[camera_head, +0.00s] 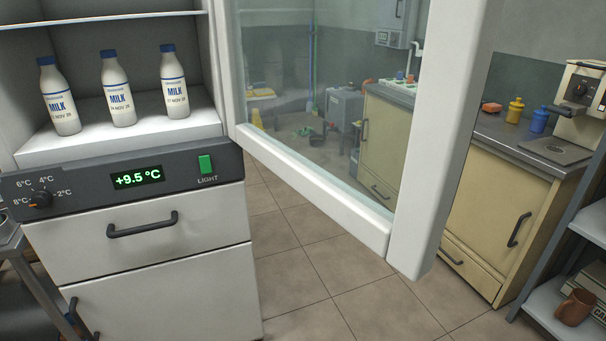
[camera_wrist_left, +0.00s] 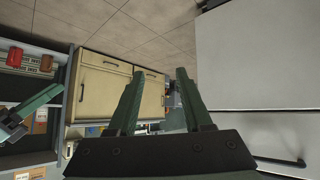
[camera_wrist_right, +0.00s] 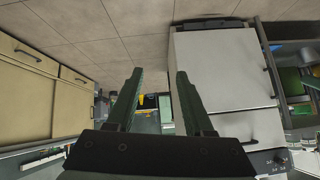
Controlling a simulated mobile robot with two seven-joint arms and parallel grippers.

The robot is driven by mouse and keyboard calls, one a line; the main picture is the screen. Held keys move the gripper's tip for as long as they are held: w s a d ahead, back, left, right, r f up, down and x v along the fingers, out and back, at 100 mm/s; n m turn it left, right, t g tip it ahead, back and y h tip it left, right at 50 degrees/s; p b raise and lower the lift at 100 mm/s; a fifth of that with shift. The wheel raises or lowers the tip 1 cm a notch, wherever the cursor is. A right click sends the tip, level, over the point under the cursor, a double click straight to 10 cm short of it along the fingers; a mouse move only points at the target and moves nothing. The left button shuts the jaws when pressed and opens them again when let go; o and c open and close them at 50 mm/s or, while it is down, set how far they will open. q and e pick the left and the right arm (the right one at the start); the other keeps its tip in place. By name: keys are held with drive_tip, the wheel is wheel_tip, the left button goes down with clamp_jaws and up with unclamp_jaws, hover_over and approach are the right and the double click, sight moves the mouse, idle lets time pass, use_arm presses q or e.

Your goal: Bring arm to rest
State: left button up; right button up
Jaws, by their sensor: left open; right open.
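Neither of my grippers shows in the head view. In the left wrist view my left gripper (camera_wrist_left: 155,75) has its two green fingers apart with nothing between them. In the right wrist view my right gripper (camera_wrist_right: 160,75) also has its fingers apart and is empty. Another green arm or gripper part (camera_wrist_left: 30,115) shows at the left edge of the left wrist view, probably my right one. Neither gripper touches anything that I can see.
A white fridge (camera_head: 150,245) stands at the left with its glass door (camera_head: 330,190) swung open. Several milk bottles (camera_head: 118,88) stand inside. A cream cabinet (camera_head: 490,200) and a shelf with a brown mug (camera_head: 575,307) are at the right.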

drive_tip(key=s+a, duration=0.2)
drive_tip(key=s, duration=0.2)
use_arm(q)
drive_tip(key=s+a+r+p, duration=0.1)
drive_tip(key=a+r+p, duration=0.2)
drive_tip(key=r+p, duration=1)
drive_tip(key=p, duration=0.4)
drive_tip(key=shift+s+n+y, duration=0.2)
drive_tip(key=shift+n+y, duration=0.1)
drive_tip(key=shift+y, duration=0.1)
use_arm(e)
drive_tip(key=s+d+r+t+h, duration=0.1)
drive_tip(key=s+d+r, duration=0.1)
drive_tip(key=r, duration=1.1)
drive_tip(key=shift+s+d+r+m+h, duration=0.15)
drive_tip(key=shift+d+r+m+h, duration=0.2)
drive_tip(key=shift+d, duration=0.2)
use_arm(q)
drive_tip(key=shift+f, duration=0.1)
drive_tip(key=shift+s+a, duration=0.1)
use_arm(e)
drive_tip(key=shift+a, duration=0.1)
